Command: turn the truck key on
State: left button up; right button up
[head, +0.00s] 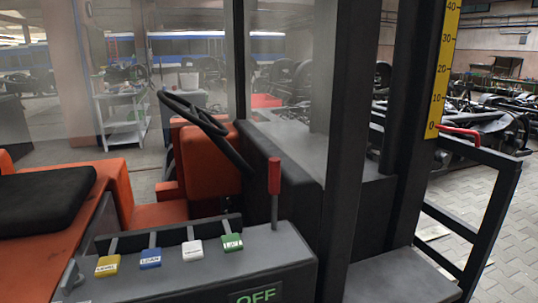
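The truck is an orange and dark grey forklift-like vehicle, and its console (205,272) fills the lower middle of the head view. A green "OFF" sign (255,296) shows on the console's near face, cut by the bottom edge. I cannot make out a key; it may be below the picture. An upright lever with a red handle (275,176) stands at the console's right end. Yellow (107,266), blue (150,258), white (192,250) and green (232,242) labelled lever knobs line the console. Neither of my grippers is in view.
A black steering wheel (205,122) stands behind the console. A black seat (42,200) is at the left. Dark mast posts (350,150) and a black frame (490,215) stand at the right. A shelf trolley (122,118) is at the back left. Paved floor is open at far right.

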aim_at(72, 278)
jog(key=u, duration=1.3)
